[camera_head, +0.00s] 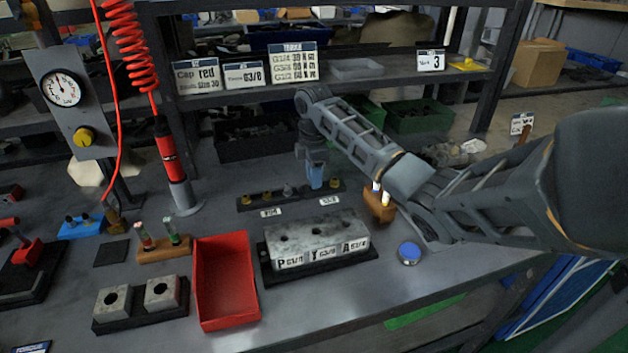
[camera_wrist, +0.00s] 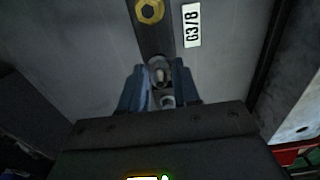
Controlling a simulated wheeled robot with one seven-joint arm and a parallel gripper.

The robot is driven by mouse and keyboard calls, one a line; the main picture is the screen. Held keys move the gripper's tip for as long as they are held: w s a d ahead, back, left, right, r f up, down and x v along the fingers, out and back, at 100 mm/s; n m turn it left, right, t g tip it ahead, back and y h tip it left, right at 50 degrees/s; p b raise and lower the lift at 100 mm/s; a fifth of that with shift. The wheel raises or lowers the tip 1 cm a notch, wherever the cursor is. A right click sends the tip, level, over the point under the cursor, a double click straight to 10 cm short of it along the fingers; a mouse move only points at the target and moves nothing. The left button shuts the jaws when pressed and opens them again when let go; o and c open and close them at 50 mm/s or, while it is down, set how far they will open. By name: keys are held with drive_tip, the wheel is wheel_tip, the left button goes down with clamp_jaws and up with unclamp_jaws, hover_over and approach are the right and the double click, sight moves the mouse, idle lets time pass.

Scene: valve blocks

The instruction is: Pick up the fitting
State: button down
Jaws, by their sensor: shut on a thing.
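A dark rack (camera_head: 257,204) with brass and grey fittings stands on the bench behind the valve block. My gripper (camera_head: 314,184) points down over the right part of this rack. In the wrist view, my gripper (camera_wrist: 160,90) has its two blue fingers closed around a grey metal fitting (camera_wrist: 159,73), which shows between the fingertips. A brass hex fitting (camera_wrist: 149,11) sits farther along the rack, beside the G3/8 label (camera_wrist: 192,25). The head view hides the held fitting behind the fingers. I cannot tell whether it is still seated in the rack.
A grey valve block (camera_head: 318,233) with several holes stands in front of the rack. A red tray (camera_head: 224,280) is left of it. A blue round cap (camera_head: 409,252) lies at right, near a brown wooden holder (camera_head: 378,205). Shelf posts stand behind.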

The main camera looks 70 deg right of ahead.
drive_tip(key=r, duration=0.3)
drive_tip(key=shift+s+d, duration=0.15)
drive_tip(key=shift+s, duration=0.2)
drive_tip(key=s+d+r+p, duration=0.2)
drive_tip(key=s+r, duration=0.4)
drive_tip(key=s, duration=0.4)
drive_tip(key=shift+s+r+p, duration=0.2)
drive_tip(key=shift+s+p, duration=0.2)
drive_tip(key=shift+p, duration=0.3)
